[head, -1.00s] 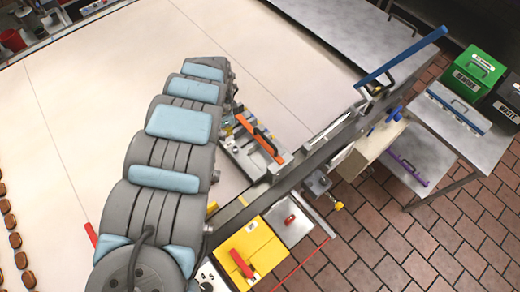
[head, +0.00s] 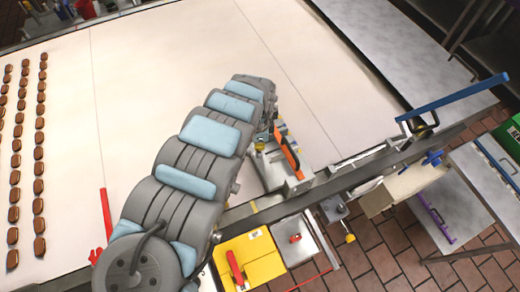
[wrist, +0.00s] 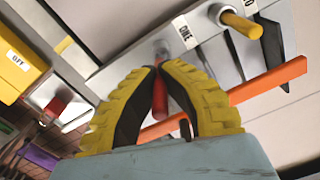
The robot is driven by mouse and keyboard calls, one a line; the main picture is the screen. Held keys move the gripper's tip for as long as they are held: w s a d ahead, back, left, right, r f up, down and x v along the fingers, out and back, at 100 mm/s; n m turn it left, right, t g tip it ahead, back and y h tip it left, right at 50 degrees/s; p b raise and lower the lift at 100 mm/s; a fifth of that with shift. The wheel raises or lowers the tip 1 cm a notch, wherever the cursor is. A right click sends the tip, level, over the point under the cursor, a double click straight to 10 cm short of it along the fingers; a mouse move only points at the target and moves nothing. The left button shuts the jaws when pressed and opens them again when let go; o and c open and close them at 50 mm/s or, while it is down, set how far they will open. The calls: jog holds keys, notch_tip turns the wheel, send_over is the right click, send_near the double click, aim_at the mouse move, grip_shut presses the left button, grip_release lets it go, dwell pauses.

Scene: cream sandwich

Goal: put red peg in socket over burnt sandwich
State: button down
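In the wrist view, my gripper (wrist: 159,68) has its yellow and black fingers closed together at the tips. A red peg (wrist: 160,98) shows in the gap between them, partly hidden by the fingers. A yellow peg (wrist: 240,25) stands in the plate to the right. In the head view, the arm hides the gripper near the metal fixture (head: 268,178). Rows of brown sandwiches (head: 39,150) lie on the cream belt; I cannot tell a burnt one.
An orange bar (head: 288,152) lies along the fixture and crosses the wrist view (wrist: 265,85). A yellow box with a red lever (head: 262,262) stands in front. A long blue lever (head: 455,92) rises at the right. The middle of the belt is clear.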

jog(key=shift+f, duration=1.9)
jog(key=shift+f, duration=0.15)
jog(key=c, duration=1.2)
grip_release()
jog(key=shift+c, duration=0.2)
notch_tip(320, 180, up, 11)
jog(key=shift+w+f+p, duration=0.1)
jog(key=shift+p, duration=0.3)
jog(key=shift+r+p, duration=0.4)
jog(key=shift+r, duration=0.35)
